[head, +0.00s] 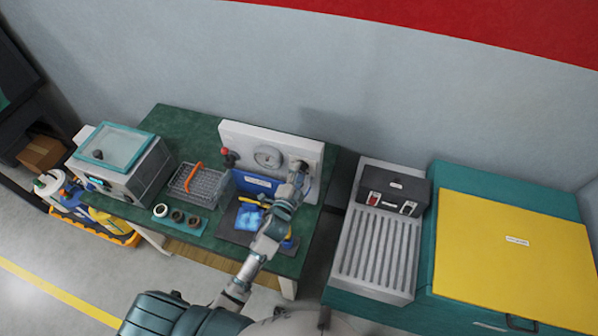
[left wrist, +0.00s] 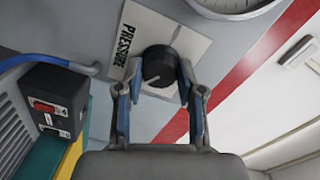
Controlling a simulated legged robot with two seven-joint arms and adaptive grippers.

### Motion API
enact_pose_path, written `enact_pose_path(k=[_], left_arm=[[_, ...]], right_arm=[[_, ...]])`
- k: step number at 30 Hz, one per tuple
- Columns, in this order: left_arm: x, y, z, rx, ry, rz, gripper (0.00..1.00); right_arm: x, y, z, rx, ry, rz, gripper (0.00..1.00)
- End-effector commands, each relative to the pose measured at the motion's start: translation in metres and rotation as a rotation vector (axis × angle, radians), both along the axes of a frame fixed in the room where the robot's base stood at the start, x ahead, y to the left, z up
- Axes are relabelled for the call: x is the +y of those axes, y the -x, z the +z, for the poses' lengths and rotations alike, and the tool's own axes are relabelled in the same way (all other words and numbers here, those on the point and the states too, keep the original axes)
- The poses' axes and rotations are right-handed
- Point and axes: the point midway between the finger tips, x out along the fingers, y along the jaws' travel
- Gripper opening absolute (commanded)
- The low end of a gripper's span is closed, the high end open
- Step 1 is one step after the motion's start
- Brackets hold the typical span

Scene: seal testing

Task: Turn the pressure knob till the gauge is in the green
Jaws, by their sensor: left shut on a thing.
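The pressure knob (left wrist: 158,66) is a round black knob with a pale pointer line. It sits on a panel beside a white label reading PRESSURE (left wrist: 140,45). My left gripper (left wrist: 157,85) is shut on the knob, with a finger on each side of it. In the head view my left gripper (head: 298,172) is at the right part of the white panel (head: 243,138) and hides the knob. The gauge (head: 268,157) is a round dial left of the gripper, too small to read. In the left wrist view only the gauge's lower rim (left wrist: 236,10) shows. My right gripper is not in view.
The green table (head: 190,123) also holds a teal-lidded machine (head: 115,145), a wire basket (head: 195,188), several rings on a mat (head: 178,216) and a red-topped knob (head: 229,156). A ribbed conveyor (head: 370,245) with a dark box (head: 395,190) stands to the right.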

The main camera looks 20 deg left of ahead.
Motion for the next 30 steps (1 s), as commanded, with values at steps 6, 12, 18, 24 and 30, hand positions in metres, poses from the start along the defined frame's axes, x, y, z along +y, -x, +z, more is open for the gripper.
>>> enact_pose_path(k=[6, 12, 18, 24, 30], left_arm=[[0.0, 0.001, -0.005, 0.018, 0.203, 0.004, 0.03], [0.0, 0.001, -0.006, 0.026, 0.393, 0.004, 0.03], [-0.001, 0.001, -0.007, 0.035, 0.582, 0.004, 0.03], [-0.001, 0.002, -0.009, 0.042, 0.751, 0.006, 0.03], [-0.001, 0.002, -0.01, 0.048, 0.884, 0.006, 0.03]], right_arm=[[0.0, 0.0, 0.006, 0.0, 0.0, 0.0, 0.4], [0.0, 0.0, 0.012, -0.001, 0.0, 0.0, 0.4], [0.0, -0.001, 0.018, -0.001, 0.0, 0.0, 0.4], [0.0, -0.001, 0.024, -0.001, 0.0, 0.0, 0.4], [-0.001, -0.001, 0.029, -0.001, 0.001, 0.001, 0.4]])
